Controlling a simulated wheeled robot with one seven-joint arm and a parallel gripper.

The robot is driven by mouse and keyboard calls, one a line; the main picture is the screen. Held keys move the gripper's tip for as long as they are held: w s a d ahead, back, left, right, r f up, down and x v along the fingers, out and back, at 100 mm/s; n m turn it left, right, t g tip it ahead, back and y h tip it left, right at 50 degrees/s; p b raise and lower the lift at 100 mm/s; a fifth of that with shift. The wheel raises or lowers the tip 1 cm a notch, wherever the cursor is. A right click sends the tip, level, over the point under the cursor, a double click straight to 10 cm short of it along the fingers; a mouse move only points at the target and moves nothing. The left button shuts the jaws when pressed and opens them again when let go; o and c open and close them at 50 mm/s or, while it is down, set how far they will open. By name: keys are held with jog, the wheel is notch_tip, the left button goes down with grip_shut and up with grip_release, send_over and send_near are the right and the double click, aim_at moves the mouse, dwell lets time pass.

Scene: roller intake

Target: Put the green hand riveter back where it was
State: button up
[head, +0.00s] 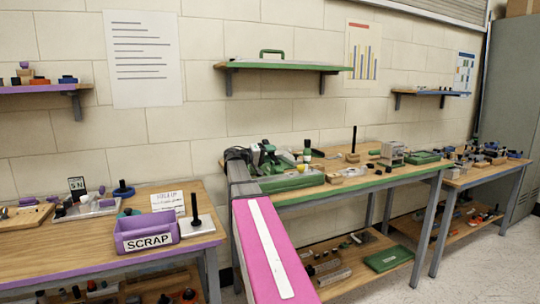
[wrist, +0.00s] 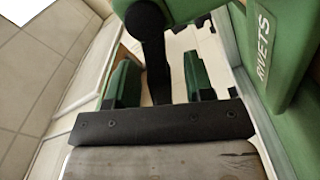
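My gripper (wrist: 160,82) shows in the wrist view with its two green fingers apart. A black rod-like part (wrist: 152,50) with a rounded end lies between them, with gaps visible on both sides. It seems to belong to the green hand riveter, whose green body (wrist: 187,9) appears at the top edge, but I cannot tell for sure. In the head view, my arm reaches to the left end of the green-edged bench (head: 345,186), where green tool shapes (head: 268,160) sit close beside the dark wrist. The fingertips are hidden there.
A green box marked RIVETS (wrist: 268,60) stands close at the right of my gripper. A green tray (head: 300,180) and a grey rack (head: 391,153) are on the bench. The purple SCRAP bin (head: 147,231) is on the left bench. A green shelf (head: 285,66) hangs above.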

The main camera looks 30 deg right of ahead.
jog(key=shift+r, duration=0.1)
jog(key=shift+a, duration=0.35)
jog(key=a, duration=1.1)
jog(key=shift+w+a, duration=0.15)
jog(key=shift+w, duration=0.2)
jog(key=shift+s, duration=0.1)
